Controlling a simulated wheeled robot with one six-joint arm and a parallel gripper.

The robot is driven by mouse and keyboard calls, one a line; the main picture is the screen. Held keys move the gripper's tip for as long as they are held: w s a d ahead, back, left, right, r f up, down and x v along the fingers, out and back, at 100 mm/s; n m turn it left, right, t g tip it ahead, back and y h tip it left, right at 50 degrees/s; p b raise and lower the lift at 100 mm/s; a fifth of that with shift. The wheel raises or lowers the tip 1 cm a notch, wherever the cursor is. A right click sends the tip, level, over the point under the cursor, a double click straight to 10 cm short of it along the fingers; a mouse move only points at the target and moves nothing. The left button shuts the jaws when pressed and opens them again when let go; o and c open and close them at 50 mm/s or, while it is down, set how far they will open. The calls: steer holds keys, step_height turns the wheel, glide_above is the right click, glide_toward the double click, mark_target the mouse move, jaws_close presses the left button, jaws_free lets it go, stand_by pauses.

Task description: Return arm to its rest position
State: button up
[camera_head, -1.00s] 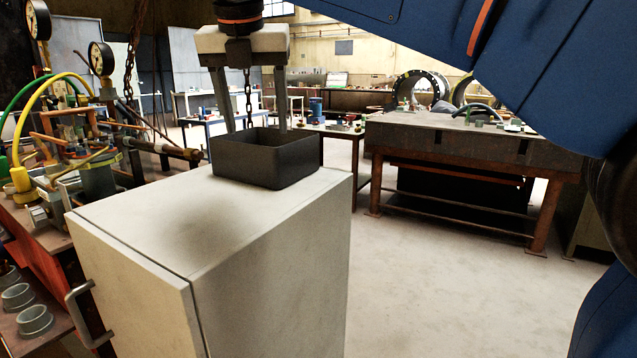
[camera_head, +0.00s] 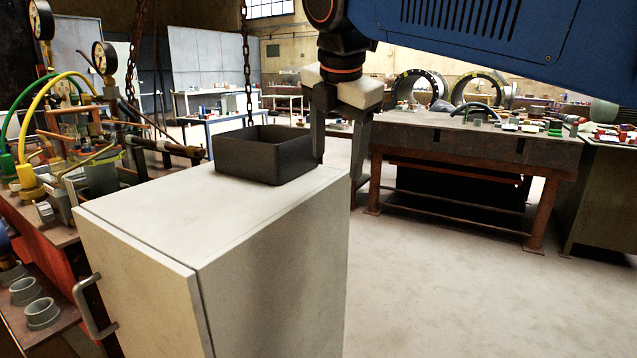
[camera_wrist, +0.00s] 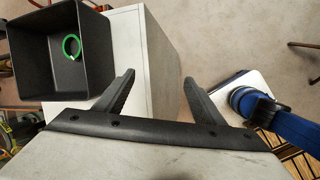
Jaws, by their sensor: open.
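My gripper (camera_head: 338,182) hangs at the right edge of the white cabinet (camera_head: 275,245), to the right of the dark open bin (camera_head: 245,160). Its fingers point down, spread apart, with nothing between them; the wrist view (camera_wrist: 160,80) shows this too. The bin stands on the cabinet top and also shows at the upper left of the wrist view (camera_wrist: 98,45). A green ring (camera_wrist: 65,47) lies inside it there. In the head view the bin's inside is hidden. My blue arm reaches in from the upper right.
A workbench (camera_head: 470,150) with parts on it stands behind at the right. At the left is a bench with hoses and a pressure gauge (camera_head: 104,57). A chain (camera_head: 247,60) hangs behind the bin. The floor (camera_head: 440,285) right of the cabinet is clear.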

steer(key=s+d+f+m, duration=0.4)
steer(key=d+f+m, duration=0.3)
steer(key=d+f, duration=0.15)
steer(key=s+d+f+m, duration=0.4)
steer(key=d+f+m, duration=0.3)
steer(key=d, duration=0.2)
steer(key=s+d+f+m, duration=0.4)
steer(key=s+f+m, duration=0.1)
steer(key=f, duration=0.3)
steer(key=s+d+f+m, duration=0.4)
steer(key=s+f+m, duration=0.2)
steer(key=f+m, duration=0.2)
steer(key=shift+s+f+t, duration=0.2)
steer(key=shift+f+t, duration=0.1)
steer(key=shift+f, duration=0.25)
steer(key=shift+d, duration=0.1)
